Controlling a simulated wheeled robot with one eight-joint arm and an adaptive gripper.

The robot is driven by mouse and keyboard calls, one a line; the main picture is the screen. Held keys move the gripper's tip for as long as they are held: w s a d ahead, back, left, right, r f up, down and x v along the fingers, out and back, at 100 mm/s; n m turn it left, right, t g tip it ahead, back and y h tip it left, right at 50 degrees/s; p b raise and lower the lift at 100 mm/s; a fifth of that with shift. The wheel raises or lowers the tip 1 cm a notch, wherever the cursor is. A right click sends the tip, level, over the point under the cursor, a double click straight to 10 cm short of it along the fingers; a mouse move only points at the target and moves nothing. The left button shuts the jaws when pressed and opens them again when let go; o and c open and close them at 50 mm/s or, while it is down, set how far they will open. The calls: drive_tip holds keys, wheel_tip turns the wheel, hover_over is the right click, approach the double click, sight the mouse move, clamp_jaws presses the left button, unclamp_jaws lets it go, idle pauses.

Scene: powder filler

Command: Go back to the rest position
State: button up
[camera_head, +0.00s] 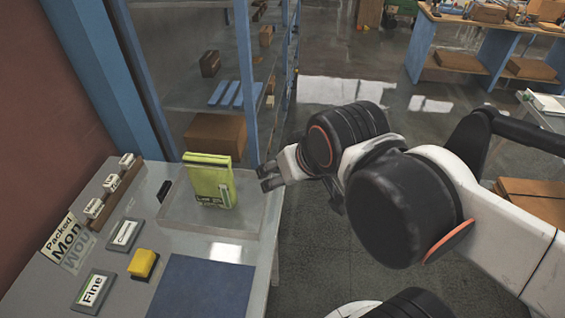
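My gripper (266,177) is at the end of my white and black arm, which reaches in from the right. Its fingers point left, at the right edge of the table, just right of a yellow-green pouch (222,184). The two fingertips show apart with a gap between them, and nothing is seen held. The pouch stands upright on a clear tray (180,214) on the table. The gripper appears apart from the pouch.
The grey table (125,268) also holds a blue mat (203,290), a yellow block (142,263), a "Fine" sign (92,291), a "Coarse" sign (124,234) and a card rack (118,195). A blue-framed shelf (246,85) stands behind. Floor lies open beyond my arm.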

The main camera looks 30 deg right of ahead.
drive_tip(key=shift+s, duration=0.1)
wheel_tip(320, 180, down, 6)
drive_tip(key=b, duration=0.6)
drive_tip(key=shift+f, duration=0.2)
idle(0.6)
